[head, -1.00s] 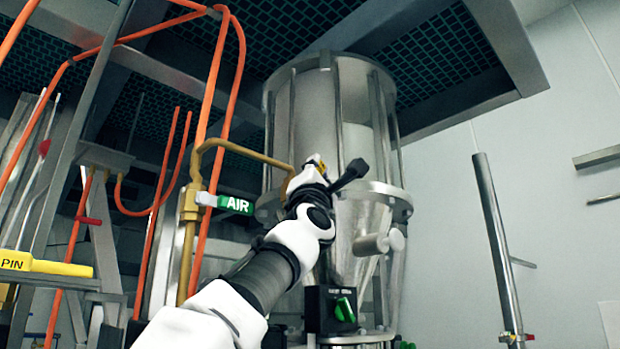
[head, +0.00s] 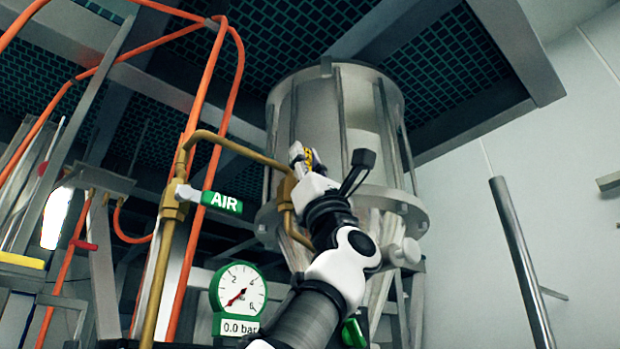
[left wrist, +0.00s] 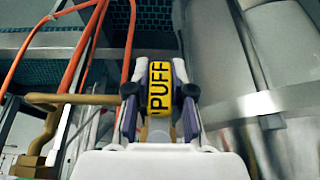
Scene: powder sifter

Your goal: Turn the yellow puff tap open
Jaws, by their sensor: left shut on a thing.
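The yellow puff tap (left wrist: 160,88) shows in the left wrist view, its handle lettered PUFF and standing between my fingers. In the head view only a small yellow part of the tap (head: 309,158) shows. My left gripper (left wrist: 158,95) is shut on the handle, with a finger on each side; it also shows in the head view (head: 304,160), in front of the steel vessel. The tap sits at the end of the brass pipe (head: 235,148). My gripper hides most of the valve body. My right gripper is not in view.
A green AIR tap (head: 222,201) sits on the brass pipe to the left. A green-rimmed gauge (head: 239,289) below reads 0.0 bar. The steel vessel (head: 350,115) stands just behind my gripper. Orange hoses (head: 222,110) hang at left, and a metal post (head: 520,260) stands at right.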

